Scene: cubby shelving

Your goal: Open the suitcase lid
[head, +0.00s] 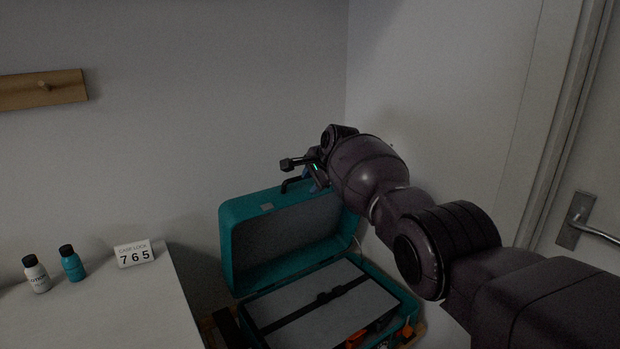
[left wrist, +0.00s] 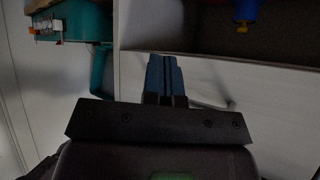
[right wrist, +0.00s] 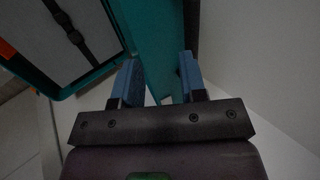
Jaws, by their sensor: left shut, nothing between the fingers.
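The teal suitcase (head: 238,250) stands with its lid (head: 228,218) raised and leaning back near the wall. Its inside shows a grey panel crossed by a black strap (head: 320,298). A dark handle (head: 291,184) is on the lid's top edge. My right gripper (head: 308,174) is at that top edge, beside the handle. In the right wrist view its blue fingers (right wrist: 157,75) are apart, with the teal lid edge (right wrist: 150,40) behind the gap; contact is unclear. My left gripper (left wrist: 165,78) shows only in its wrist view, fingers together and empty.
A white table (head: 120,305) at the left holds a white bottle (head: 36,278), a teal bottle (head: 72,265) and a card reading 765 (head: 134,255). A door with a handle (head: 590,232) is at the right.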

